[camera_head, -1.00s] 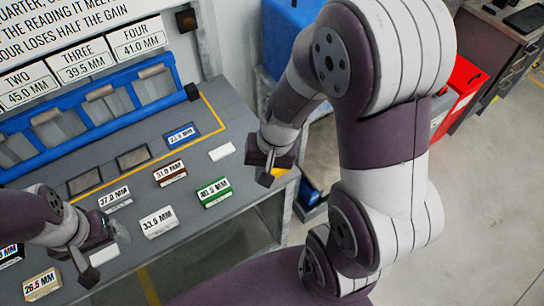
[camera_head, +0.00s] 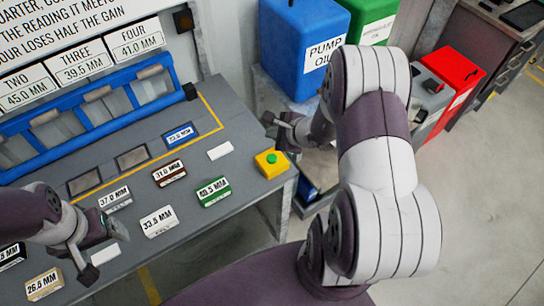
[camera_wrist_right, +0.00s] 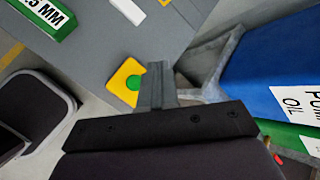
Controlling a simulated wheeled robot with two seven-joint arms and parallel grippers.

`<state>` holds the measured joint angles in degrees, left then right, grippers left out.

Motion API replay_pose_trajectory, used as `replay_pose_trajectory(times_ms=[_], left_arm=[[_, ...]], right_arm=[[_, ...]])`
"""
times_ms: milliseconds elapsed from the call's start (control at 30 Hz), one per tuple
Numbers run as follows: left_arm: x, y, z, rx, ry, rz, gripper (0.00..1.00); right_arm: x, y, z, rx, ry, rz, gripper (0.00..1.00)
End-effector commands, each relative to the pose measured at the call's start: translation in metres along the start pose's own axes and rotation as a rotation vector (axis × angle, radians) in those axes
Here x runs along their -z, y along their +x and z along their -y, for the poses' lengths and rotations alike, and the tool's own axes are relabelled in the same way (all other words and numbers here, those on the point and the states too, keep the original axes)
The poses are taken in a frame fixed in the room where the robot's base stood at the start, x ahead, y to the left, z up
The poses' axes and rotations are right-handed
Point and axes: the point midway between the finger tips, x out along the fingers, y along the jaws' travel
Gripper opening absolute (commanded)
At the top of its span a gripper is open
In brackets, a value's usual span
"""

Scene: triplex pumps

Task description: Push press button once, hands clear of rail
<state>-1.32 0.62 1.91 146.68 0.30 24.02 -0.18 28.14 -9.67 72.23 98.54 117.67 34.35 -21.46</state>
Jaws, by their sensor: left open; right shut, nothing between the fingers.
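The press button is a green dome on a yellow box (camera_head: 271,163) at the right end of the grey bench. It also shows in the right wrist view (camera_wrist_right: 127,83), partly covered by my gripper. My right gripper (camera_head: 276,126) is shut and empty, just beyond the button box in the head view; I cannot tell its height above the bench. Its closed fingers (camera_wrist_right: 156,84) show in the wrist view beside the green dome. My left gripper (camera_head: 103,252) is open at the bench's front left, among the labelled blocks. The blue rail (camera_head: 88,122) runs along the back, clear of both grippers.
Labelled blocks, including a green one (camera_head: 213,191) and a brown one (camera_head: 169,173), lie on the bench left of the button. A blue pump oil container (camera_head: 300,50) and a red box (camera_head: 452,70) stand to the right. Open floor lies at far right.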

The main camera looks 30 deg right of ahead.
Motion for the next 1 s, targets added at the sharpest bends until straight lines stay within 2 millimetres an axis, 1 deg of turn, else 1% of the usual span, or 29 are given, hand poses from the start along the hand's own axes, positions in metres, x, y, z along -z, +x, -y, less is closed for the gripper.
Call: replay_pose_trajectory(times_ms=[167, 433, 500, 600, 700, 1000], left_arm=[[-0.002, 0.013, 0.0, 0.0, 0.0, 0.0, 0.84], [-0.004, 0.038, 0.0, 0.0, 0.0, 0.0, 0.84], [-0.006, 0.051, 0.0, 0.0, 0.0, 0.0, 0.84], [-0.007, 0.061, 0.0, 0.0, 0.0, 0.0, 0.84], [-0.008, 0.066, 0.0, 0.0, 0.0, 0.0, 0.84], [-0.007, 0.064, 0.0, 0.0, 0.0, 0.0, 0.84]], right_arm=[[0.01, 0.014, -0.011, -0.002, 0.0, 0.0, 0.0], [0.031, 0.042, -0.031, -0.002, 0.0, 0.0, 0.0], [0.037, 0.051, -0.037, -0.001, -0.001, 0.0, 0.0], [0.041, 0.057, -0.042, -0.001, -0.002, 0.0, 0.0], [0.043, 0.059, -0.043, -0.001, -0.002, 0.0, 0.0], [0.042, 0.058, -0.043, -0.001, -0.001, 0.0, 0.0]])
